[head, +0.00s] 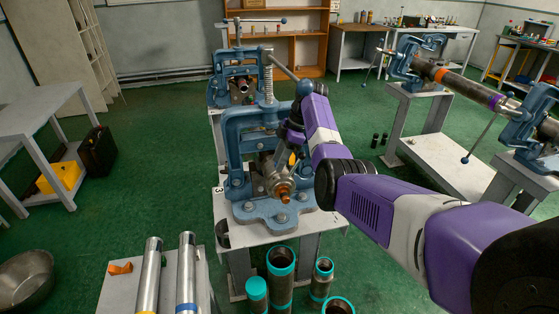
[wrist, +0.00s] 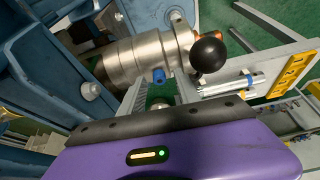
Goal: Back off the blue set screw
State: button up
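A blue set screw (wrist: 158,75) sticks out of the side of a steel cylindrical fitting (wrist: 145,58) in the wrist view. In the head view the fitting is held in the near blue vise (head: 248,130), with a copper-coloured end (head: 284,192) facing me; the screw is hidden there. My gripper (wrist: 162,92) points at the screw from below in the wrist view. Its two fingers look apart, with a green gap between them and the screw at the gap's far end. I cannot tell whether they touch it. In the head view my arm hides the fingers.
A dark ball (wrist: 208,54) sits close beside the fitting. A second blue vise (head: 222,85) stands behind. Pipes with teal ends (head: 281,262) stand in front of the vise table. Two steel pipes (head: 186,270) lie left. A long pipe (head: 465,85) spans the right-hand vises. Green floor is open at left.

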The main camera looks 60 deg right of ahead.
jog(key=v, duration=0.7)
jog(key=shift+r+b, duration=0.3)
jog(key=shift+b, duration=0.05)
jog(key=shift+s+f, duration=0.1)
jog(key=shift+s, duration=0.1)
